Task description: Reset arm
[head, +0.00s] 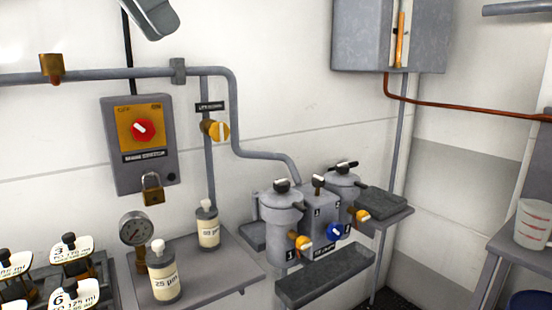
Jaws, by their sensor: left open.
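My right gripper is not in view.
A switch box (110,160) with a padlock (152,188) hangs below a pipe (90,75). Two bottles (164,275) (207,226) and a gauge (133,228) stand at a shelf (238,272). Canisters (281,212) stand right of it. A cabinet (360,40) hangs upper right.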

